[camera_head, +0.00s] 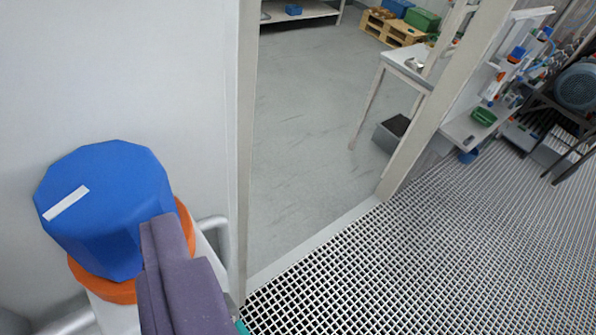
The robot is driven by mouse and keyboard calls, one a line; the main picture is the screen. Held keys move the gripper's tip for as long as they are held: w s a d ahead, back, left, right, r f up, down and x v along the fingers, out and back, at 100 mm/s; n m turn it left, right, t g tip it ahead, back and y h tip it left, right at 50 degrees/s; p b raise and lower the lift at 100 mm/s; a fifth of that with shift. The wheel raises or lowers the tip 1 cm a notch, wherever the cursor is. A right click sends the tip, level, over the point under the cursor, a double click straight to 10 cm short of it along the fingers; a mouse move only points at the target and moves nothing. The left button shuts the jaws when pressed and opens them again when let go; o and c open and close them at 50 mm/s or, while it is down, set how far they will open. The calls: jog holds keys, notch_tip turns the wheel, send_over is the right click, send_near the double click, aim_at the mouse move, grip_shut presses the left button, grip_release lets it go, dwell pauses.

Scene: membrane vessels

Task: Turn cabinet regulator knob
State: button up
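The regulator knob (105,208) is a large blue faceted cap with a white stripe on its top, at the lower left. It sits on an orange collar (107,290) above a pale body with grey pipes. The stripe slants from lower left to upper right. My gripper (172,243) shows as dark purple-grey finger parts that overlap the knob's right side in the picture. I cannot tell whether they touch it. The finger parts look close together, and whether a second finger is hidden is unclear.
A pale wall or cabinet panel (120,70) stands behind the knob. To the right is a doorway with a post (445,95). Metal grating (400,270) covers the floor on the right. A white table (405,68) and pallets (393,30) stand farther back.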

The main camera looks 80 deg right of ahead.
aim_at(95, 240)
jog(key=shift+s+d+f+m+g+h, duration=0.3)
jog(key=shift+s+d+f+g, duration=0.1)
jog(key=shift+s+d+g, duration=0.3)
jog(key=x, duration=0.7)
jog(key=shift+w+d+b, duration=0.15)
jog(key=shift+w+b, duration=0.2)
jog(key=shift+b, duration=0.05)
jog(key=c, duration=1)
jog(key=shift+o, duration=0.2)
jog(key=p, duration=0.4)
jog(key=shift+r+m+h, duration=0.3)
jog(key=shift+m+h, duration=0.1)
jog(key=shift+g+p, duration=0.4)
jog(key=shift+f+m+h, duration=0.3)
